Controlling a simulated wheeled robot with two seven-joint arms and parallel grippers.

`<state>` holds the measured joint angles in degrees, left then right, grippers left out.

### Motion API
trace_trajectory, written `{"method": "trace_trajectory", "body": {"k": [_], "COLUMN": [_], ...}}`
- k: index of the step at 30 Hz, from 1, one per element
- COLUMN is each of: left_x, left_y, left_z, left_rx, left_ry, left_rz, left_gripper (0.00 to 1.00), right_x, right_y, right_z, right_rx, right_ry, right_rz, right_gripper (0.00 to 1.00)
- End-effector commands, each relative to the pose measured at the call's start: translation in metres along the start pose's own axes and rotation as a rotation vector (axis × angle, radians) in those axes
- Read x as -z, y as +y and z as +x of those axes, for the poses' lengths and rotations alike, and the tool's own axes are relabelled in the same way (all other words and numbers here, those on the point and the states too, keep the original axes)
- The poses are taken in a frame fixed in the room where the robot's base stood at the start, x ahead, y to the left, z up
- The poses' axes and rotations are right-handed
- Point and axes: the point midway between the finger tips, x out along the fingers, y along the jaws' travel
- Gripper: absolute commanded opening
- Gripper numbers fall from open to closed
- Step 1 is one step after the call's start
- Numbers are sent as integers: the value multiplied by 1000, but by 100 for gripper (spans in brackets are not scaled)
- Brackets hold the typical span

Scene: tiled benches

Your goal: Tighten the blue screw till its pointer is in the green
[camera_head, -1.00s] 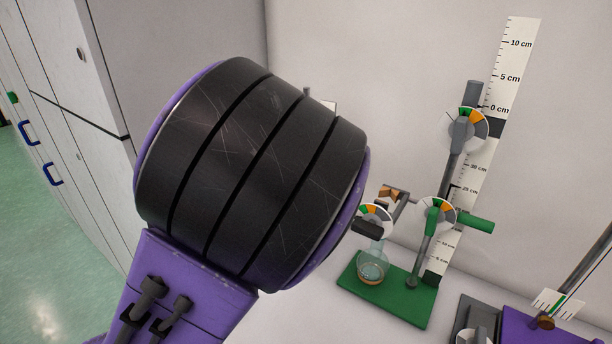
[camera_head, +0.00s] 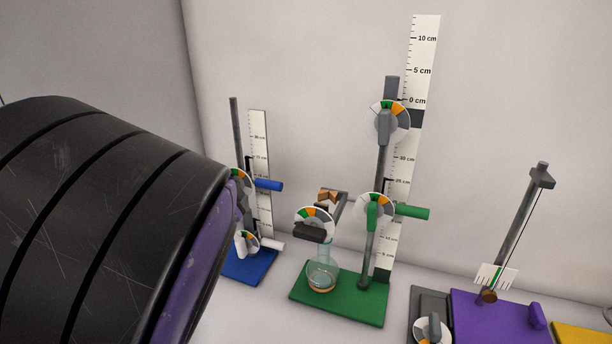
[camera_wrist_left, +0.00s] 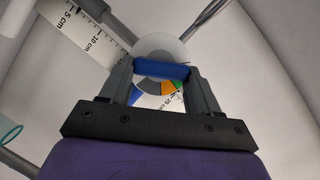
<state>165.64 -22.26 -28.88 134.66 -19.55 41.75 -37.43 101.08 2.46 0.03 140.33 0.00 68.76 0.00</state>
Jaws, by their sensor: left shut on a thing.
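The blue screw's bar-shaped handle (camera_wrist_left: 165,69) lies between the two grey fingers of my left gripper (camera_wrist_left: 157,76) in the left wrist view. The gripper is shut on it, one finger at each end. Behind the handle is a round dial (camera_wrist_left: 158,44) with grey, orange and green sectors at its lower edge. The pointer cannot be made out against them. In the head view the dial (camera_head: 240,178) is partly hidden behind my left arm, and the blue side rod (camera_head: 268,185) sticks out to the right. My right gripper is not in view.
The blue base (camera_head: 250,268) carries an upright rod and ruler (camera_head: 260,150). To its right is a green stand (camera_head: 340,300) with a flask (camera_head: 322,272), dials and a tall ruler. A purple stand (camera_head: 490,322) is further right. My left arm fills the head view's left.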

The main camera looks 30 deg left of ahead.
Motion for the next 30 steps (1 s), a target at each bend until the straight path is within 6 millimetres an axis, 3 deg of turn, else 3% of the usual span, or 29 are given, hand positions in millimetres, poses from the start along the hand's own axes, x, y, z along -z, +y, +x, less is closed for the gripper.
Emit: {"method": "trace_trajectory", "body": {"k": [1,8,19,24,30], "left_x": [7,4,2,0,2], "left_y": [0,3,-1,2,-1], "left_z": [-1,-1,-2,-1,-2], "left_rx": [26,85,113,176,200], "left_ry": [20,17,11,9,8], "left_rz": [37,167,211,353,409], "left_gripper": [25,26,25,25,25], "right_x": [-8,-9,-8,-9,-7], "right_y": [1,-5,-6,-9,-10], "right_z": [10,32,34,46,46], "right_rx": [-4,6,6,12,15], "right_ry": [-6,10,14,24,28], "right_rz": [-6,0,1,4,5], "right_gripper": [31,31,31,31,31]}}
